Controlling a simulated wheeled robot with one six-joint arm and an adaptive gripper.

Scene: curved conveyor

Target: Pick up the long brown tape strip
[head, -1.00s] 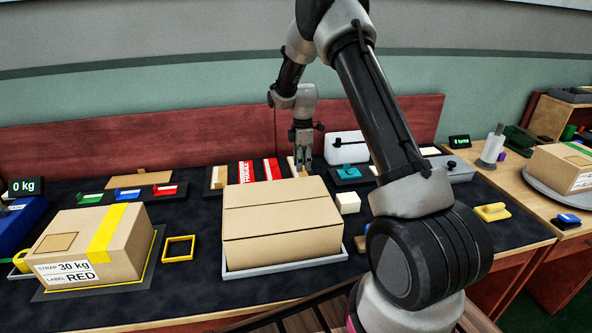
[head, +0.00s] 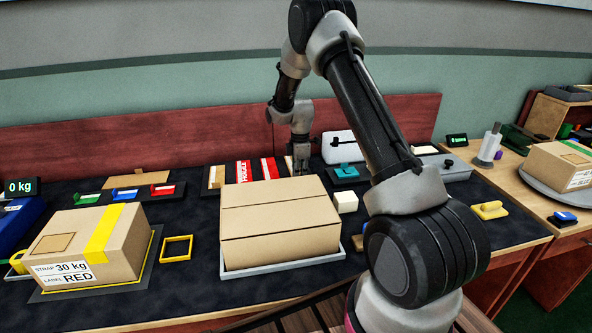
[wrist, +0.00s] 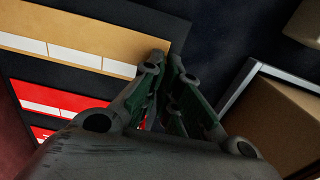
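The long brown tape strip (wrist: 105,45) lies across the upper left of the wrist view, with a white band along its lower edge. Its right end is near my fingertips. In the head view the strip is mostly hidden behind my gripper and the large box. My gripper (head: 301,168) points down at the back of the table. In the wrist view my gripper (wrist: 167,58) shows its fingers close together with a narrow dark gap. I cannot tell whether they touch or hold the strip.
Red label strips (head: 270,169) lie left of my gripper. A large closed carton (head: 280,222) on a grey tray stands in front. The red back panel (head: 130,145) is close behind.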

